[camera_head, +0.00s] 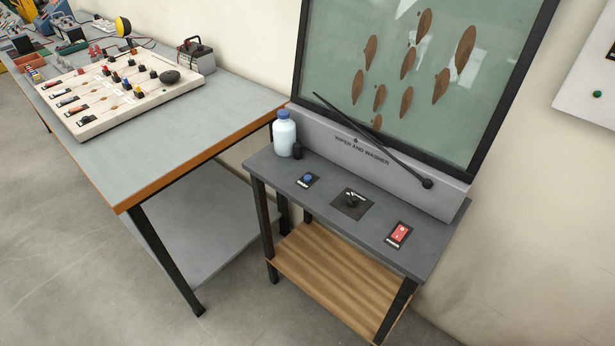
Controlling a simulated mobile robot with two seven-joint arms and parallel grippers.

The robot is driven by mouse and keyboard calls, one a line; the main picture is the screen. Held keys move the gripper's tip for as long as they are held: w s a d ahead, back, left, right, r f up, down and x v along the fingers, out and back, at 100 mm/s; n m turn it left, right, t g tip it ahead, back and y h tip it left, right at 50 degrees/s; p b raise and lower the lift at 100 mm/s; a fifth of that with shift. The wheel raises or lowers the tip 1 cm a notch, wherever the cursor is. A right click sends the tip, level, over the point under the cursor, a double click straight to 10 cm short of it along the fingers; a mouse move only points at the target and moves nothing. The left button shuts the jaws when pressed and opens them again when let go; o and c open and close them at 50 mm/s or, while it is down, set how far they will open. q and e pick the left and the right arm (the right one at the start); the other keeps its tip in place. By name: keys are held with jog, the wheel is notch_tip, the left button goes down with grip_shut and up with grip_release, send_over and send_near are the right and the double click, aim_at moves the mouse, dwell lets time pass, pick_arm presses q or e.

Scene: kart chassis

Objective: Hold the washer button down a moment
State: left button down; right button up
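A small blue button (308,177) on a dark plate sits at the left of the grey wiper-and-washer stand top (330,200); I take it to be the washer button, though its label is too small to read. A black rotary knob (351,199) is at the middle of the stand top and a red rocker switch (399,233) at the right. Behind them stands a framed glass pane (400,130) with several brown smudges. A black wiper arm (370,140) lies slanted across its lower edge. Neither of my grippers is in view.
A white bottle (284,133) with bluish liquid stands at the stand's back left, beside a small black cylinder (298,151). A grey workbench (190,130) with a white control board (118,90) is on the left. Open floor (70,240) lies in front. A wall panel (590,80) hangs at right.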

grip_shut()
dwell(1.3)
